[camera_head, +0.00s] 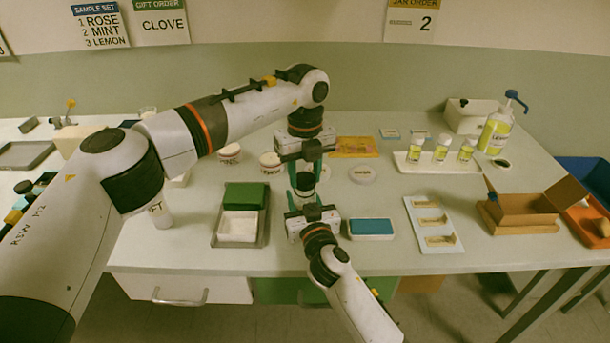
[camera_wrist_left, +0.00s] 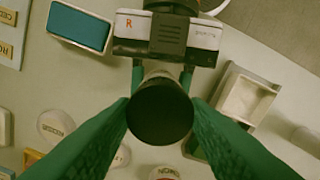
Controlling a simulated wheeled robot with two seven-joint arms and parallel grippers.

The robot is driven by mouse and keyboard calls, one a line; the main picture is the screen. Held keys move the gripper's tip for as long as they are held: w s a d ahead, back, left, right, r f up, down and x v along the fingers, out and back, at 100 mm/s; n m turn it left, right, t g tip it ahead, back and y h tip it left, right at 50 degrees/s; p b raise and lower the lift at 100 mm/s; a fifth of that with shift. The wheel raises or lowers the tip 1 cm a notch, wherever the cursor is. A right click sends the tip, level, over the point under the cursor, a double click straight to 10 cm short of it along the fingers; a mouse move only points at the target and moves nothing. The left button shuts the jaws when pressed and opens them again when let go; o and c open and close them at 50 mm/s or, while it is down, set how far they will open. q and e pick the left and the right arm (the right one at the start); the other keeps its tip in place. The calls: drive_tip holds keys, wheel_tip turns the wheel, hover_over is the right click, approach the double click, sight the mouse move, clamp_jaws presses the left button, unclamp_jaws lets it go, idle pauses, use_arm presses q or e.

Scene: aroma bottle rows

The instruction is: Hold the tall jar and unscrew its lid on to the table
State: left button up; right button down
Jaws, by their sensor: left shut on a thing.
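The tall jar (camera_head: 305,196) stands upright at the middle of the table, with its dark lid (camera_head: 305,181) on top. My left gripper (camera_head: 305,174) points down from above with its green fingers on either side of the lid. In the left wrist view the round black lid (camera_wrist_left: 160,112) sits between both fingers, which are shut on it. My right gripper (camera_head: 307,206) reaches in from the front at the jar's body. Its fingertips are mostly hidden by the jar and lid, so its grip does not show clearly.
A grey tray with a green block (camera_head: 245,195) is to the left and a blue-topped box (camera_head: 371,228) to the right. A label tray (camera_head: 434,225) and open carton (camera_head: 520,212) are further right.

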sight(305, 178)
use_arm(q)
drive_tip(key=shift+r, duration=0.5)
drive_tip(key=shift+r, duration=2.05)
use_arm(e)
drive_tip(key=c, duration=0.7)
unclamp_jaws()
